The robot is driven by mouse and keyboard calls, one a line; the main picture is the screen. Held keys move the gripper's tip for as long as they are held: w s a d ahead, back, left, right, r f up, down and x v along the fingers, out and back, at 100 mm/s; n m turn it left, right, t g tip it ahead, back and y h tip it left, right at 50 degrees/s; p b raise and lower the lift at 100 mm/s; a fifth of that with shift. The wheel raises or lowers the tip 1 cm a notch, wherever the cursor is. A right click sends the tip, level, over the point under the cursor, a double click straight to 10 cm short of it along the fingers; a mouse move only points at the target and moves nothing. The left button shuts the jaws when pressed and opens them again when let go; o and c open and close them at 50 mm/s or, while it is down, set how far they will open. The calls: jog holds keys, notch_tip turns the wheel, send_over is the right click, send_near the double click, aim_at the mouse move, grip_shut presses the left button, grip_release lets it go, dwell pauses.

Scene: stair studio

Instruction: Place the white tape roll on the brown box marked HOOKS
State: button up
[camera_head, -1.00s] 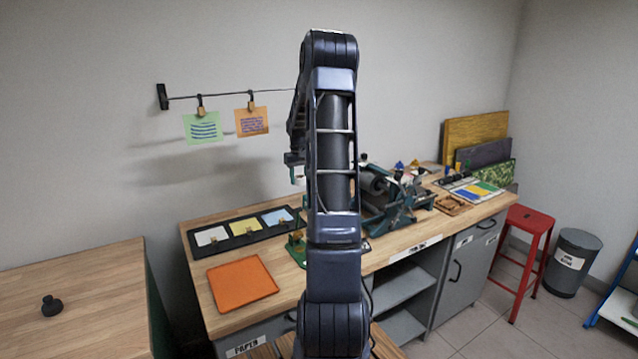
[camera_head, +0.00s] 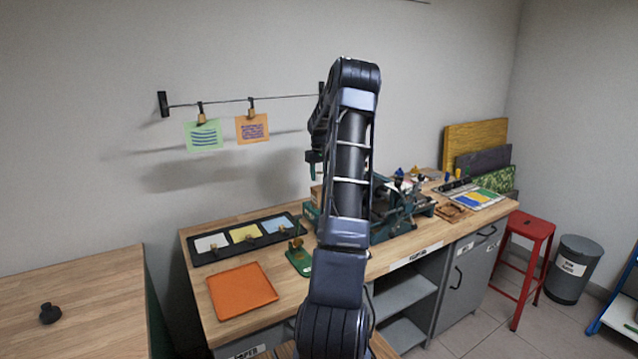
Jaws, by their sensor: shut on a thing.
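My gripper (camera_head: 314,164) hangs pointing down above the back of the long workbench, left of my upright arm and partly behind it. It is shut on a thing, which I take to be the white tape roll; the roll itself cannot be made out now. A small brown shape (camera_head: 316,193) shows on the bench below the gripper, mostly hidden by my arm. I cannot tell whether it is the brown box marked HOOKS, as no lettering is readable.
The long bench (camera_head: 205,287) carries an orange sheet (camera_head: 242,290), a black tray (camera_head: 207,257) with coloured cards, a small green tool (camera_head: 299,261) and a teal press (camera_head: 405,210). Cards hang from a wall rail (camera_head: 164,104). A red stool (camera_head: 530,226) stands right.

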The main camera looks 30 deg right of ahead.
aim_at(319, 181)
jog(key=shift+f, duration=1.75)
jog(key=shift+f, duration=0.15)
jog(key=o, duration=1)
jog(key=shift+c, duration=0.2)
notch_tip(319, 181, up, 8)
jog(key=shift+f, duration=0.1)
